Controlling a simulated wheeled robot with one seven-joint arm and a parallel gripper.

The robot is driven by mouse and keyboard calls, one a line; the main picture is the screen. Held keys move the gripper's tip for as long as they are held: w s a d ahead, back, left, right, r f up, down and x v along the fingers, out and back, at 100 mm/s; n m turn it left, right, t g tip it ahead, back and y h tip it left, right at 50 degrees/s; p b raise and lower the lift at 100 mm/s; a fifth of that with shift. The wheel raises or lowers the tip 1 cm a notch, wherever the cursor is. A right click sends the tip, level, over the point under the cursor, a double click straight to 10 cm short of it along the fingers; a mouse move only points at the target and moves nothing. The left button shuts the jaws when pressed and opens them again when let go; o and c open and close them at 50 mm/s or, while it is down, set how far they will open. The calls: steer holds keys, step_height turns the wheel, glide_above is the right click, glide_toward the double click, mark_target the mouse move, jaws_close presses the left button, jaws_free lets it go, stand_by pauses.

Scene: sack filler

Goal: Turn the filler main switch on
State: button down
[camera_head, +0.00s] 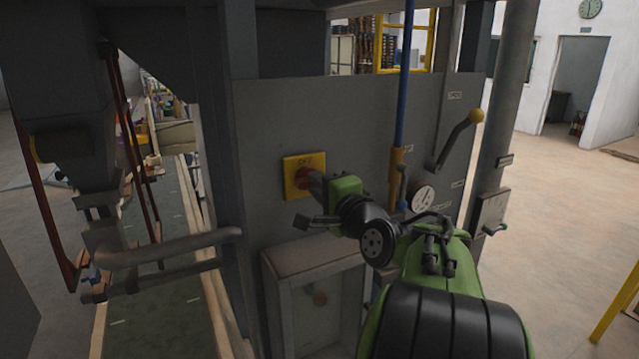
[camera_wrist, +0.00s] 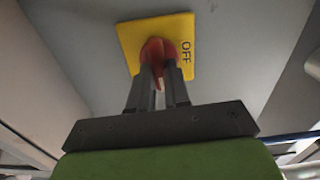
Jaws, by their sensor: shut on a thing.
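The main switch is a red rotary knob (camera_head: 304,179) on a yellow square plate (camera_head: 291,162), fixed to the grey filler panel (camera_head: 262,125). The plate bears the word OFF. In the wrist view the red knob (camera_wrist: 158,50) stands in the middle of the yellow plate (camera_wrist: 128,35), and OFF reads sideways at its right. My gripper (camera_head: 316,183) reaches the knob from the right. In the wrist view its two dark fingers (camera_wrist: 157,80) are shut on the knob. The fingers hide part of the knob, so its exact turn is hard to tell.
A grey box (camera_head: 312,280) juts out below the switch. A lever with a yellow ball (camera_head: 476,116), a round gauge (camera_head: 423,198) and a blue pipe (camera_head: 406,75) are right of it. A conveyor (camera_head: 165,220) and a grey handle bar (camera_head: 170,247) lie left. Open floor is at the right.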

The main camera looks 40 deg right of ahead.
steer(key=shift+f+m, duration=0.1)
steer(key=shift+m, duration=0.3)
steer(key=c, duration=1.1)
jaws_free()
steer(key=b+v, duration=0.2)
steer(key=v, duration=1.4)
steer(key=shift+w, duration=0.1)
